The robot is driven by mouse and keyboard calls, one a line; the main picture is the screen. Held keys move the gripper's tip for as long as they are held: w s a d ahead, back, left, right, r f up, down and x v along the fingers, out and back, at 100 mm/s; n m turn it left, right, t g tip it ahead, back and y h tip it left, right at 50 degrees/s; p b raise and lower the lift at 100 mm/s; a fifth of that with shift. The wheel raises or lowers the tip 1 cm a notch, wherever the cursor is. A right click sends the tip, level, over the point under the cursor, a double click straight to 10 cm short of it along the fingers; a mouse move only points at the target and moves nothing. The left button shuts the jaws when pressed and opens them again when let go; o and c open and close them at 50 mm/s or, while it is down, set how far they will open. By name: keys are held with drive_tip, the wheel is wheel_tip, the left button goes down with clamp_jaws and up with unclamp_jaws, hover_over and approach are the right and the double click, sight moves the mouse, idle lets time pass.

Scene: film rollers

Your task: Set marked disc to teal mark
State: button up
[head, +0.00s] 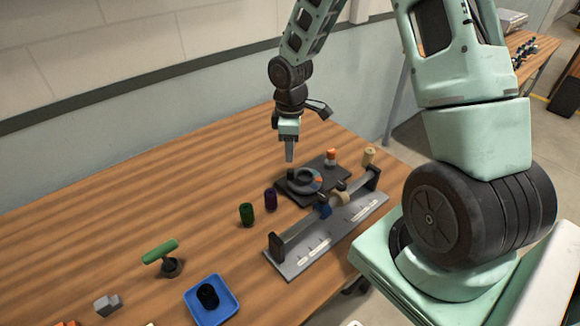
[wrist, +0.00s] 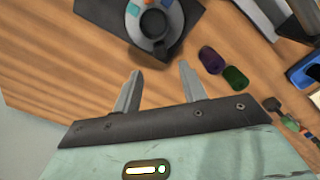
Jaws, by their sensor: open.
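The marked disc (head: 303,180) is a grey round piece with a dark hub on a dark square base (head: 318,172). In the wrist view the disc (wrist: 143,33) is at the top, partly cut off by the frame edge. A teal mark (wrist: 133,9), an orange mark and a blue mark show around its rim. I cannot tell which mark, if any, the disc is set to. My gripper (head: 289,158) is above the table, just behind the disc and apart from it. In the wrist view my gripper (wrist: 161,68) is open, with nothing between its fingers.
A grey rail stand (head: 325,228) lies in front. Purple (head: 270,199) and green (head: 246,214) rollers stand left of the disc. A blue tray (head: 228,308) is nearer. The table's back left is clear.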

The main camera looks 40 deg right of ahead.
sight(291, 170)
wheel_tip(291, 170, down, 7)
drive_tip(key=shift+f, duration=0.2)
clamp_jaws()
